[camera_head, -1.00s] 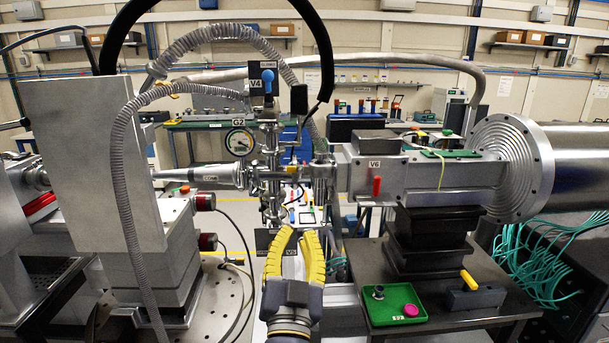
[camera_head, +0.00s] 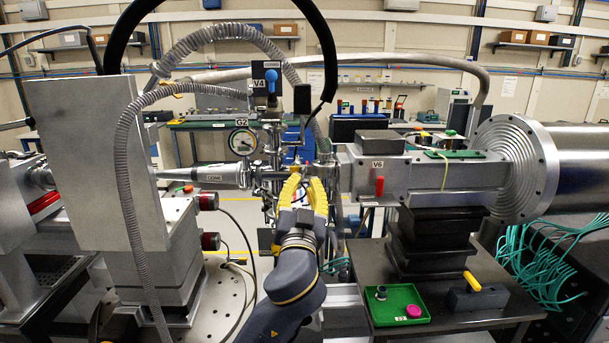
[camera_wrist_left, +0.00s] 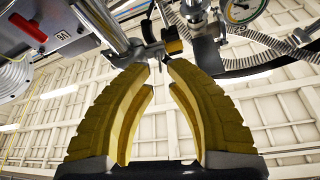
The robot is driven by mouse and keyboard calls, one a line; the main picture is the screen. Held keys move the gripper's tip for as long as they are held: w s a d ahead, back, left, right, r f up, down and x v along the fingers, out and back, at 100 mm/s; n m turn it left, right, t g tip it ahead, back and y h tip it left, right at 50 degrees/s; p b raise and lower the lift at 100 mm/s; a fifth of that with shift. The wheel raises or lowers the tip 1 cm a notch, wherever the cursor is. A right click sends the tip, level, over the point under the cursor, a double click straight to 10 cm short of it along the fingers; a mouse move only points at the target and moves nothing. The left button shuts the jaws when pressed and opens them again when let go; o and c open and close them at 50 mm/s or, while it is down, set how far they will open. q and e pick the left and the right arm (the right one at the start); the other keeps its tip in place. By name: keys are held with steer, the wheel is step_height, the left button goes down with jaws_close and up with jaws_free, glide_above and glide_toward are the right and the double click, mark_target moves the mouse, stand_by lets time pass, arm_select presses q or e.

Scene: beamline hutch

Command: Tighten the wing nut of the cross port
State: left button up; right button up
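The cross port is part of the cluster of steel fittings (camera_head: 269,180) at the middle of the head view, beside the cone and the round gauge G2 (camera_head: 242,141). My left gripper (camera_head: 305,182) points up and away just in front of the right side of these fittings. It is open, with yellow fingers bowed around an empty gap. In the left wrist view, the fingertips (camera_wrist_left: 156,66) are apart, just below a steel tube and a small dark and brass-coloured piece (camera_wrist_left: 173,46). I cannot tell whether this piece is the wing nut. My right gripper is not in view.
Valve block V6 (camera_head: 376,166) stands close on the right, with a red handle. The blue-handled valve V4 (camera_head: 270,80) is above. A green tray (camera_head: 384,313) with a pink disc lies on the dark table at lower right. Flexible hoses arch over the left.

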mark_target(305, 173)
arm_select(q)
steer(key=shift+x, duration=1.85)
jaws_close()
